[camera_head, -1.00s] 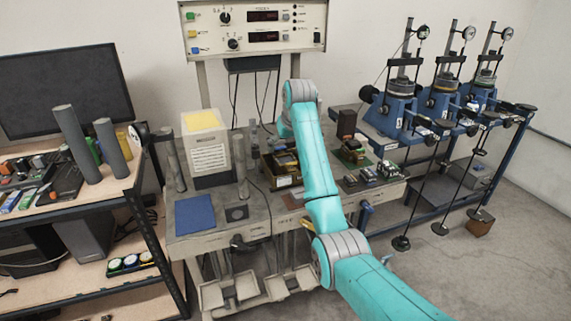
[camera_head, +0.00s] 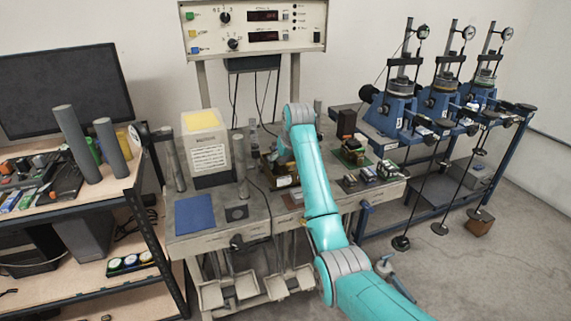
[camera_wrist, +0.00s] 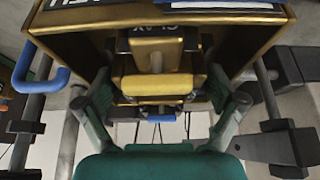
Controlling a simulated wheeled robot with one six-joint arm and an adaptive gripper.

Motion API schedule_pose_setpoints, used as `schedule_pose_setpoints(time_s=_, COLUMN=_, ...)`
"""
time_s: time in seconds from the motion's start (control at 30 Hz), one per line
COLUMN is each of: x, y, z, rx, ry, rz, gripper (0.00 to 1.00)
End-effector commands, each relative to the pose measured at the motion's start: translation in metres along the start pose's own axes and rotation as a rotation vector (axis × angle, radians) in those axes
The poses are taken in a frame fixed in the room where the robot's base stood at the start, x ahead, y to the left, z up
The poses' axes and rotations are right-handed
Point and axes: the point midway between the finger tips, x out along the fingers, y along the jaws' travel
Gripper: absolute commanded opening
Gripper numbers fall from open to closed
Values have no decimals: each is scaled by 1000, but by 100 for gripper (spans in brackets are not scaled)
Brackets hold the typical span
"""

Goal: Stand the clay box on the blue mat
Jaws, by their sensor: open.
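In the head view my gripper (camera_head: 276,158) is low at the bin (camera_head: 285,181), partly hidden by my arm, and the clay box cannot be made out clearly. The blue mat (camera_head: 195,214) lies flat and bare at the bench's front left.
A white box with a yellow top (camera_head: 207,150) stands behind the mat. A small dark block (camera_head: 237,213) sits right of the mat, near grey upright cylinders. Small parts (camera_head: 362,177) lie on the bench's right side.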

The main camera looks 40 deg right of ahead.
Motion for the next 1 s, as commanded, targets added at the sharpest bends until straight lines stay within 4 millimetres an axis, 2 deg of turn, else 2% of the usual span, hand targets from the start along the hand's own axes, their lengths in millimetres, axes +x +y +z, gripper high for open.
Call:
schedule_pose_setpoints(time_s=0.07, x=0, y=0, z=0, rx=0, ry=0, rz=0, gripper=94)
schedule_pose_setpoints(time_s=0.37, x=0, y=0, z=0, rx=0, ry=0, rz=0, gripper=21)
schedule_pose_setpoints(time_s=1.0, x=-23, y=0, z=-12, rx=0, ry=5, rz=0, gripper=21)
